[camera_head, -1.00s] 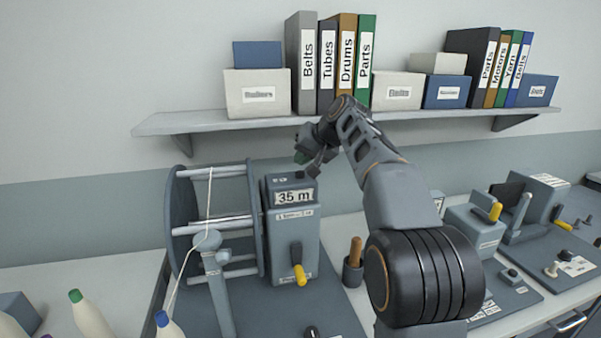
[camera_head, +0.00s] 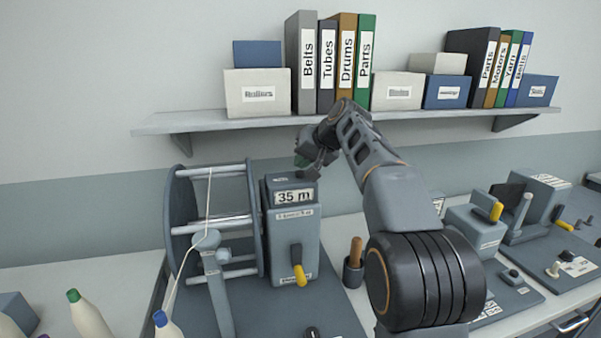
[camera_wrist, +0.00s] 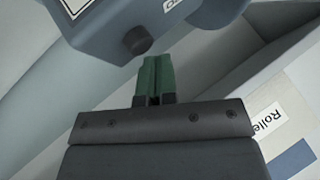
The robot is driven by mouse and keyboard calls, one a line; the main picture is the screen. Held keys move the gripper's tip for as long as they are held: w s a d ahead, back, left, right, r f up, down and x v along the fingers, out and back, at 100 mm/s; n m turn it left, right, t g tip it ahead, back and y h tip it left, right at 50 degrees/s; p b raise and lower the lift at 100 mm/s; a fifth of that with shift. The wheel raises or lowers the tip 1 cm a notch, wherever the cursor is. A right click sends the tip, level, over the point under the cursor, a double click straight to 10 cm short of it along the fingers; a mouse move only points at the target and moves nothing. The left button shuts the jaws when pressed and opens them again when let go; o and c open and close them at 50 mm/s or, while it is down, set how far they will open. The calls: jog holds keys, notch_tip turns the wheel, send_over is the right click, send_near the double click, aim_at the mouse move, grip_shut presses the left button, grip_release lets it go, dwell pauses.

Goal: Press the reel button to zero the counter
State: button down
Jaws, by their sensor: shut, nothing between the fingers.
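The reel counter (camera_head: 292,232) is a grey-blue box beside the large reel (camera_head: 212,222), and its display (camera_head: 294,197) reads 35 m. A dark round button on the counter shows in the wrist view (camera_wrist: 137,40). In the head view, my gripper (camera_head: 302,163) is just above the counter's top, partly hiding that spot. In the wrist view, its green fingertips (camera_wrist: 154,64) are shut and empty, close to the button but visibly apart from it. A crank with a yellow handle (camera_head: 300,275) is on the counter's front.
A shelf (camera_head: 220,123) with binders and boxes hangs behind and above my gripper. A dark cup with a wooden-handled tool (camera_head: 353,268) stands right of the counter. Bottles (camera_head: 92,315) stand at the front left. More machines (camera_head: 474,236) stand to the right.

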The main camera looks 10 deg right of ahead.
jog(key=shift+f+b, duration=0.3)
jog(key=shift+f, duration=0.15)
jog(key=shift+r, duration=0.15)
dwell(0.5)
jog(key=shift+r+p, duration=0.8)
jog(key=shift+p, duration=0.15)
notch_tip(320, 180, up, 5)
jog(key=p, duration=0.5)
dwell(0.4)
